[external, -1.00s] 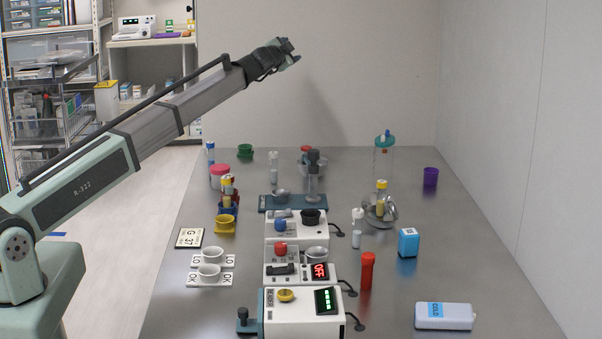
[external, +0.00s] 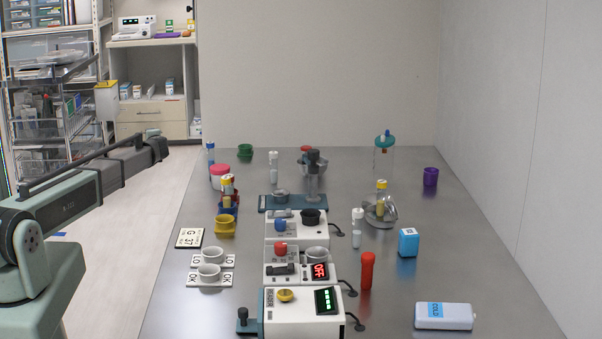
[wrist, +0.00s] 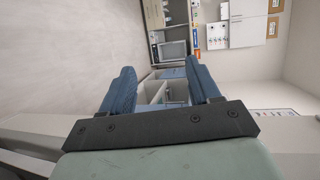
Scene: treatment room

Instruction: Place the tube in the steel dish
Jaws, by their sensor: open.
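A steel dish (external: 389,218) stands on the right half of the table. A yellow-capped tube (external: 381,205) stands upright at it; I cannot tell whether it is inside or in front. My gripper (external: 160,148) is left of the table, over the floor, far from the dish. The wrist view shows its blue fingers (wrist: 160,88) apart with nothing between them.
Several white devices (external: 302,312) fill the table's middle. A glass jar (external: 384,160) stands behind the dish. A blue box (external: 408,243), a purple cup (external: 430,177) and a cold pack (external: 444,316) are at the right. The table's far right is clear.

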